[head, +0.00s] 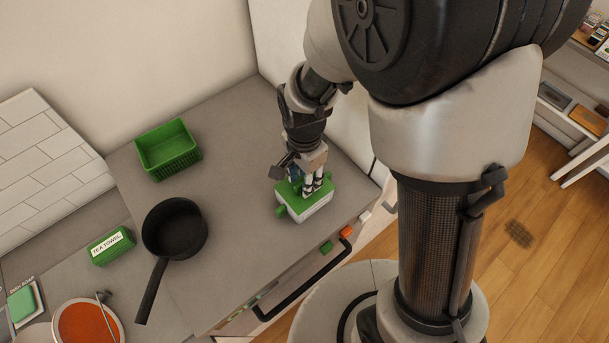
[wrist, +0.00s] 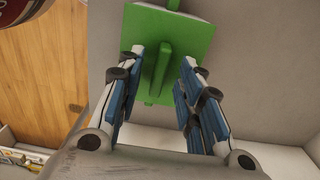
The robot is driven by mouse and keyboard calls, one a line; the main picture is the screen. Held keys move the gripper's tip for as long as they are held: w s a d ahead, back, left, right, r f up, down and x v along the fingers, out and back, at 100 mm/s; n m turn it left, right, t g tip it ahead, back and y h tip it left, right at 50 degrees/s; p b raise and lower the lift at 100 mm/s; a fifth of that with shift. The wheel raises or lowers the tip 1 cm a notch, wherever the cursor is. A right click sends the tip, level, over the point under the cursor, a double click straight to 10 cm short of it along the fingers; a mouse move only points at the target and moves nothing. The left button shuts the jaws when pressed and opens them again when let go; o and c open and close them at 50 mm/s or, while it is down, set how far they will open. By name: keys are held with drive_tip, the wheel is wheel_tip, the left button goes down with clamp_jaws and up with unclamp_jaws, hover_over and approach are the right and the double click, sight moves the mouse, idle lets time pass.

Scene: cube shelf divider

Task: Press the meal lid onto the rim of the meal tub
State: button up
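The meal lid (head: 296,192) is green and lies on top of the white meal tub (head: 307,212) near the counter's right edge. Green tabs stick out at its sides. My gripper (head: 314,188) points down over the lid, with its fingertips at or close above it. In the wrist view my gripper (wrist: 162,62) is open, with one finger on each side of the raised ridge of the lid (wrist: 190,40) and gaps between. I cannot tell whether the lid sits flush on the rim all round.
A green basket (head: 168,155) stands at the back left. A black pan (head: 174,228), a green tea towel box (head: 111,246) and a bowl of red food (head: 88,323) are to the left.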

drive_tip(key=shift+r, duration=0.15)
wheel_tip(320, 180, up, 5)
drive_tip(key=p, duration=0.4)
wheel_tip(320, 180, up, 11)
drive_tip(key=s+d+f+n+t+b, duration=0.2)
drive_tip(key=s+d+f+n+b, duration=0.2)
drive_tip(key=b, duration=0.5)
drive_tip(key=s+d+f+n+t+b, duration=0.2)
drive_tip(key=s+d+f+n+b, duration=0.2)
drive_tip(key=s+d+n+b, duration=0.3)
drive_tip(key=shift+s+t+b, duration=0.3)
drive_tip(key=shift+s+b, duration=0.6)
drive_tip(key=shift+s, duration=0.35)
drive_tip(key=shift+o, duration=0.2)
drive_tip(key=shift+f, duration=0.1)
